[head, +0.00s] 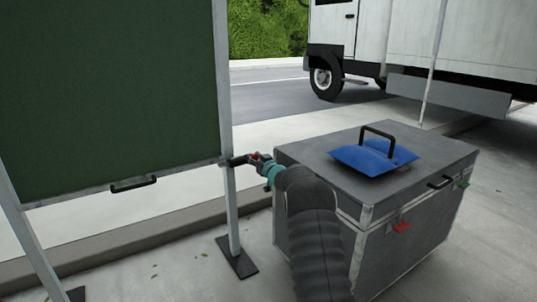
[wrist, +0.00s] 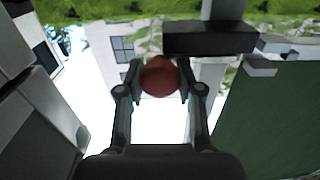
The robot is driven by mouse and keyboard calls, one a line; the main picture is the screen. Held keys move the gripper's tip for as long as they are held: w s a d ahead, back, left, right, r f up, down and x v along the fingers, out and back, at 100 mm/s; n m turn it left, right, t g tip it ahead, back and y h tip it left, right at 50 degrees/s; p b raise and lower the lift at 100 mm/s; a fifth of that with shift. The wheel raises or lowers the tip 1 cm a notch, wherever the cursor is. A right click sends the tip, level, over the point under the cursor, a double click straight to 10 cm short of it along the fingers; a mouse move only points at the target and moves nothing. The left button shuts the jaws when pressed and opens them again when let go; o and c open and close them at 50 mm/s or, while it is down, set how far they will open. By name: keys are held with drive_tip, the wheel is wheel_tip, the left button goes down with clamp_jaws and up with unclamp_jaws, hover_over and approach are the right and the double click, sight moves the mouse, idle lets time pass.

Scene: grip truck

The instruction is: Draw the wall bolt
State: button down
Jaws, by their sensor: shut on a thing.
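The wall bolt (head: 237,161) is a dark fitting on the right post of the green panel frame, at the panel's lower right corner. In the wrist view its dark block (wrist: 210,38) shows at the top. Its red round knob (wrist: 160,76) sits between my fingertips. My gripper (head: 257,158) is at the right side of the post and is shut on the knob. Only a little red shows in the head view, as the fingers cover the rest. How far the bolt is drawn cannot be told.
A grey case (head: 300,158) with a blue pad (head: 350,158) and black handle on top stands close right of my arm. The green panel (head: 110,90) has a black handle (head: 133,184) low down. A white truck (head: 400,40) stands behind.

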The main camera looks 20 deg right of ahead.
drive_tip(key=shift+d+r, duration=0.1)
drive_tip(key=shift+d, duration=0.1)
drive_tip(key=c, duration=1.1)
unclamp_jaws()
drive_tip(key=o, duration=0.4)
drive_tip(key=shift+d, duration=0.25)
drive_tip(key=shift+c, duration=0.2)
drive_tip(key=shift+a, duration=0.25)
drive_tip(key=s+d, duration=0.2)
drive_tip(key=s, duration=0.9)
drive_tip(key=shift+s+d, duration=0.15)
drive_tip(key=shift+s, duration=0.2)
